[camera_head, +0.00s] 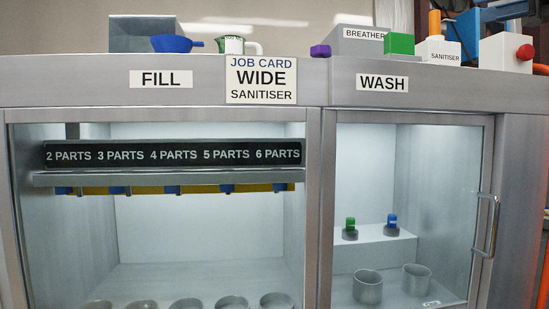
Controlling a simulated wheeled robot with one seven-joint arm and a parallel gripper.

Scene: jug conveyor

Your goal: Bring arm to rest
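My gripper does not show in the head view, and I cannot tell what it holds. The view faces a steel cabinet with a FILL bay (200,235) on the left and a WASH bay on the right. A job card (261,80) between them reads WIDE SANITISER. The WASH bay's glass door (482,215) looks closed, with a vertical handle at its right. Inside stand a green-topped item (350,228), a blue-topped item (391,225) and two grey cups (368,286), (416,279).
Several round vessels (232,302) line the FILL bay's bottom, below the parts sign (172,154). On the cabinet top are a blue funnel-like item (176,43), a jug (233,45), a purple block (320,51), a BREATHER box (362,40), a green block (399,43) and a SANITISER box (438,51).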

